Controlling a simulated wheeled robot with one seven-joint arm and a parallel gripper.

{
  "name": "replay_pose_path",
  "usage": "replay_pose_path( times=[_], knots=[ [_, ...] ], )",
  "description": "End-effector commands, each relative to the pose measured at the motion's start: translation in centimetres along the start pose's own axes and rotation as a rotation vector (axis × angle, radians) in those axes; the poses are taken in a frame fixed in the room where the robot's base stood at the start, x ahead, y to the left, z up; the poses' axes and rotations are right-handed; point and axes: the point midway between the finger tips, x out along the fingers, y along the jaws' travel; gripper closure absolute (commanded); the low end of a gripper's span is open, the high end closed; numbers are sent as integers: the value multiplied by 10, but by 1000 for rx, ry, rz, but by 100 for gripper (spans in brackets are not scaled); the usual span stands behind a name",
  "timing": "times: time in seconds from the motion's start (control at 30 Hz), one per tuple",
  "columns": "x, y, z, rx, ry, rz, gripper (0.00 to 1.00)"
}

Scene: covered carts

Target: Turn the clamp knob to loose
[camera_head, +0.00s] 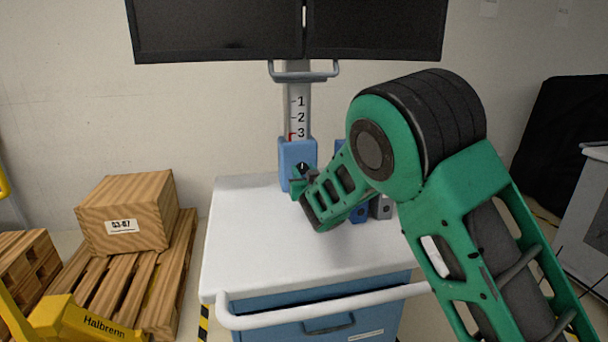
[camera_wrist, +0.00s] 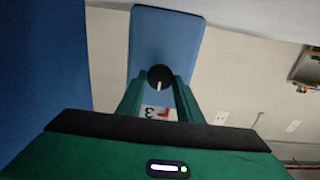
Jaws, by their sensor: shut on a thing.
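The clamp knob (camera_wrist: 160,75) is a round black knob with a white pointer mark, on the blue clamp block (camera_wrist: 166,40) of the column. In the head view the clamp block (camera_head: 297,154) sits around the grey column, just under the number 3. My gripper (camera_wrist: 159,92) is shut on the knob, with one green finger on each side of it. In the head view my gripper (camera_head: 303,178) reaches the front of the block, and the knob shows only as a small dark spot there. The white pointer points down in the wrist view.
The column (camera_head: 298,112) carries scale numbers and a pair of dark monitors (camera_head: 230,28) above. The white cart top (camera_head: 260,235) is clear at front left. A front rail (camera_head: 300,315) edges the cart. A wooden crate (camera_head: 128,212) on a pallet stands left.

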Motion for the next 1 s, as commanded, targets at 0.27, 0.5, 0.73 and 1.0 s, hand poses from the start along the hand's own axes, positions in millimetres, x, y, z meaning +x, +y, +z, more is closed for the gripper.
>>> replay_pose_path(
  times=[0.27,0.5,0.73,1.0],
  knots=[
    [0,1,0,-114,-1,3,90],
    [0,0,1,-314,-2,3,90],
    [0,-1,2,-535,-2,2,90],
    [0,-3,3,-792,-3,1,90]
  ],
)
